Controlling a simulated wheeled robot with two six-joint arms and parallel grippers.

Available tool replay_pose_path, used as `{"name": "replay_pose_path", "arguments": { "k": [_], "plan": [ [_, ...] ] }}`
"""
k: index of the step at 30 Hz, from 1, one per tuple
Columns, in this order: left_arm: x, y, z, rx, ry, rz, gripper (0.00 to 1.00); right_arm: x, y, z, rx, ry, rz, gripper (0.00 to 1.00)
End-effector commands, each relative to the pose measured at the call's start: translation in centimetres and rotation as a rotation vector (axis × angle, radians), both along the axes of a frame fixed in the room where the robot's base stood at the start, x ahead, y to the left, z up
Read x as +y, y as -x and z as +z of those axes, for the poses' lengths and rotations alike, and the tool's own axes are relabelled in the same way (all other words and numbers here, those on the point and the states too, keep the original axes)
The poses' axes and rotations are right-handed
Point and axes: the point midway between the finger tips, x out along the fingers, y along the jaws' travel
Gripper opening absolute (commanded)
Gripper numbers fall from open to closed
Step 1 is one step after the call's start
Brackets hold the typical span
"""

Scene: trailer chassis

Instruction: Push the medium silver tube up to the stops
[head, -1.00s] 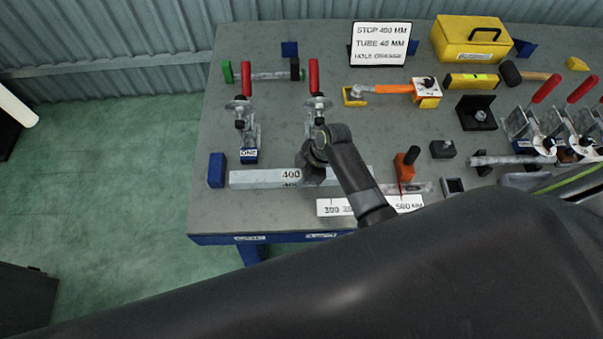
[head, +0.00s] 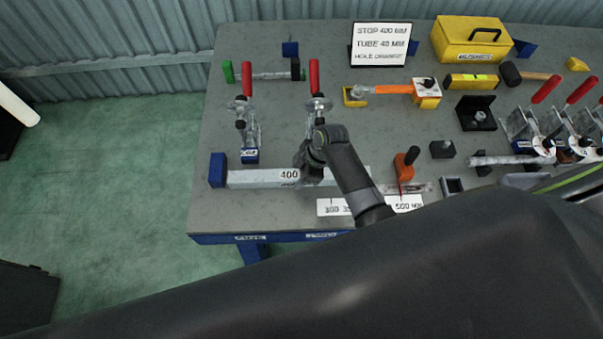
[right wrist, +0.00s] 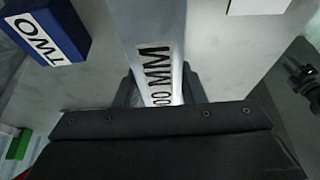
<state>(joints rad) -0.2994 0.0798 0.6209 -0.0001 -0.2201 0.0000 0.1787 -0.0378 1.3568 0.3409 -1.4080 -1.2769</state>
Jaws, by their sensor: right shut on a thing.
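The silver square tube (head: 250,179), marked 400, lies left to right along the front of the table. Its left end meets the blue stop block (head: 217,169), with no clear gap showing. My right gripper (head: 312,172) is shut on the tube near its right part, from above. In the right wrist view the tube (right wrist: 147,25) runs between my fingers with its "MM" lettering showing, and a blue block marked TWO (right wrist: 50,28) stands apart to its left. My left gripper is not in view.
Two red-handled toggle clamps (head: 247,112) (head: 317,105) stand behind the tube. An orange-handled tool (head: 404,168) and a white number strip (head: 408,203) lie to the right. A sign (head: 380,44) and yellow toolbox (head: 470,40) are at the back. More clamps stand at far right.

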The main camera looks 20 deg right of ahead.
Motion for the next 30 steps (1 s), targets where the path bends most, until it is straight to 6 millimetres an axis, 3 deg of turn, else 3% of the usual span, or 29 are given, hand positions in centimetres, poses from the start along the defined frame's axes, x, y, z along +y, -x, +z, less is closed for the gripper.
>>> {"name": "replay_pose_path", "arguments": {
  "k": [28, 29, 30],
  "plan": [
    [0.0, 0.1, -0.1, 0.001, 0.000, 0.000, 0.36, 1.4, -0.7, 0.0, -0.002, -0.002, 0.001, 0.00],
    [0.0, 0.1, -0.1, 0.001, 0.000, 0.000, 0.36, 1.4, -0.7, 0.0, -0.002, -0.002, 0.001, 0.39],
    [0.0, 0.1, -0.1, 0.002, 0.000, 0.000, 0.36, 1.4, -0.6, 0.1, -0.002, -0.002, 0.001, 0.44]
  ]
}}
